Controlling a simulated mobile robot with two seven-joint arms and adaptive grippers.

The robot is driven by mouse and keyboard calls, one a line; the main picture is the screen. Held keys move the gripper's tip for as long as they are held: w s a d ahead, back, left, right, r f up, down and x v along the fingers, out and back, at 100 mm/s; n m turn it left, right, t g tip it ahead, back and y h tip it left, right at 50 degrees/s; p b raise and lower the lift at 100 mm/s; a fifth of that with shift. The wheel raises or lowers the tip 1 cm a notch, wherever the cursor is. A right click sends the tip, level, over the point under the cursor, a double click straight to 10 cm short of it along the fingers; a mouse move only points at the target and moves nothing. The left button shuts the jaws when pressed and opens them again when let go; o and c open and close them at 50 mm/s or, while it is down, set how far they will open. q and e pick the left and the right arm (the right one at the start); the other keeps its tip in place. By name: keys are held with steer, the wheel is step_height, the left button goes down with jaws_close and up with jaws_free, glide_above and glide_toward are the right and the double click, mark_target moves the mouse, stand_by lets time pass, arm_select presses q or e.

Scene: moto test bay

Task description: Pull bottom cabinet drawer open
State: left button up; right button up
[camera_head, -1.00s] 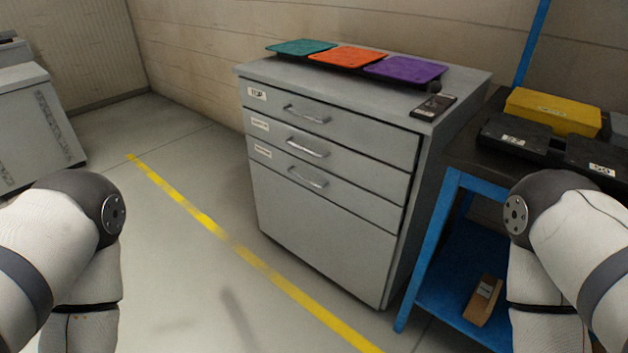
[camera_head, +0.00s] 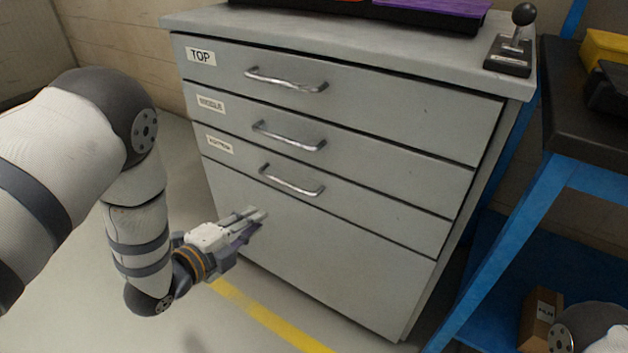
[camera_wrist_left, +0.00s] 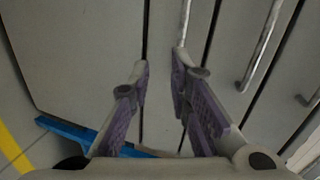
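The grey cabinet's bottom drawer (camera_head: 370,211) is closed, flush with its neighbours. Its curved metal handle (camera_head: 291,182) is bare in the head view. My left gripper (camera_head: 262,215) is in front of the cabinet, just below and left of that handle and apart from it. In the left wrist view its purple-padded fingers (camera_wrist_left: 160,65) are spread with nothing between them. The bottom handle (camera_wrist_left: 184,22) shows just beyond the right fingertip. My right gripper is outside the head view; only part of my right arm shows at the lower right.
The middle drawer (camera_head: 380,168) and top drawer (camera_head: 400,112) are closed, with handles above the bottom one. A joystick box (camera_head: 508,55) stands on the cabinet's top right. A blue-framed bench (camera_head: 510,240) stands close on the right. Floor is clear at left.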

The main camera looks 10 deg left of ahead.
mark_target(290, 187)
arm_select(q)
steer(key=shift+m+t+h, duration=0.3)
steer(key=shift+m+h, duration=0.1)
steer(key=shift+m, duration=0.4)
steer(key=b+x, duration=0.1)
steer(key=x, duration=0.3)
steer(key=r+b+x, duration=0.1)
steer(key=x, duration=0.3)
steer(key=r+b+x, duration=0.1)
steer(key=x, duration=0.3)
steer(key=shift+w+d, duration=0.2)
steer(key=shift+w, duration=0.3)
steer(key=shift+w+d, duration=0.15)
steer(key=shift+w, duration=0.35)
jaws_close()
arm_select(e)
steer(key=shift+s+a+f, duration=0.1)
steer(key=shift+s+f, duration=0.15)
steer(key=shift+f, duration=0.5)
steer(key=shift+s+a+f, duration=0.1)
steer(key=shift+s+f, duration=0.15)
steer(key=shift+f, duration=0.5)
